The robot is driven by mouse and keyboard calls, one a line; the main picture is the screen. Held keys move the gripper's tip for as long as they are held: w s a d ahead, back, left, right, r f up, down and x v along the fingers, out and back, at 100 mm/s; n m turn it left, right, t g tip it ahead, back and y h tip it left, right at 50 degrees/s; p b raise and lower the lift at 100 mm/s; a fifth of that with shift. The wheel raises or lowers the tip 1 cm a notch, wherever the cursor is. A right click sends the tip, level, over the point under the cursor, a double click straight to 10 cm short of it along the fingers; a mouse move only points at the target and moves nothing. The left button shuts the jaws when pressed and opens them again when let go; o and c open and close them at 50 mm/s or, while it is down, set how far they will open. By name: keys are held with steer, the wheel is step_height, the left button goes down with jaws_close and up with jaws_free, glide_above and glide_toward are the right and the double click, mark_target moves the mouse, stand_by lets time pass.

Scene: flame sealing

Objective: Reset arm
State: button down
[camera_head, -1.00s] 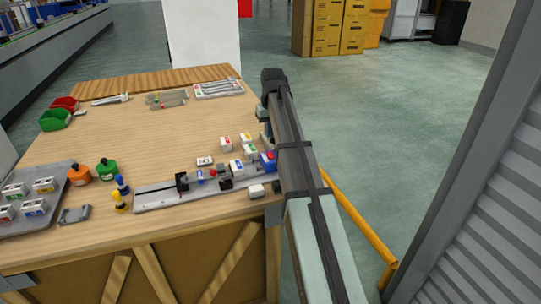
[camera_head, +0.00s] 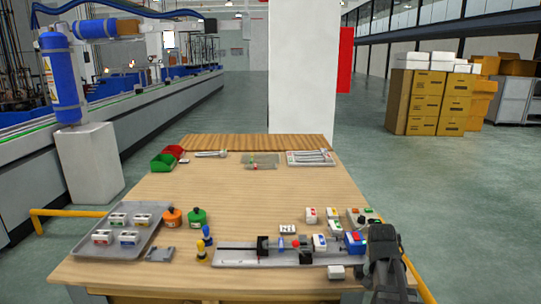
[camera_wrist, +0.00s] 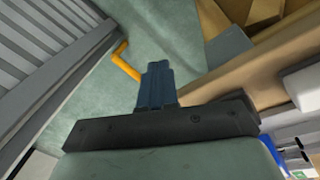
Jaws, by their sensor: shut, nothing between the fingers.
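My gripper (camera_wrist: 158,68) shows in the wrist view. Its two dark blue fingers are shut together with nothing between them. They point down past the edge of the wooden workbench (camera_wrist: 280,108), above the green floor (camera_wrist: 110,45). In the head view, the dark end of my arm stands at the right front corner of the workbench (camera_head: 262,186), close beside the grey rail fixture (camera_head: 235,256). The fingers cannot be made out in the head view.
A blue and red block (camera_head: 354,242) on the fixture is near my arm, with small white boxes (camera_head: 320,242) around it. A grey tray (camera_head: 112,251), an orange bottle (camera_head: 172,217) and a green bottle (camera_head: 196,217) stand at the left. The bench's middle is clear.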

steer(key=s+a+f+n+g, duration=0.1)
steer(key=s+a+f, duration=0.25)
steer(key=f, duration=0.55)
steer(key=s+a+f+n+g+y, duration=0.15)
steer(key=s+f, duration=0.25)
steer(key=f, duration=0.5)
steer(key=s+a+f+n+g, duration=0.1)
steer(key=s+a+f, duration=0.25)
steer(key=f, duration=0.65)
steer(key=s+a+f+n+g, duration=0.1)
steer(key=s+a+f, duration=0.2)
steer(key=s+f, duration=0.5)
steer(key=s+a+f+n+g, duration=0.1)
steer(key=s+a+f, duration=0.3)
steer(key=s+f, duration=0.5)
steer(key=s+n, duration=0.1)
steer(key=s, duration=0.5)
steer(key=shift+f+g, duration=0.25)
steer(key=shift+g, duration=0.1)
steer(key=shift+w+n+y, duration=0.1)
steer(key=shift+n+y, duration=0.15)
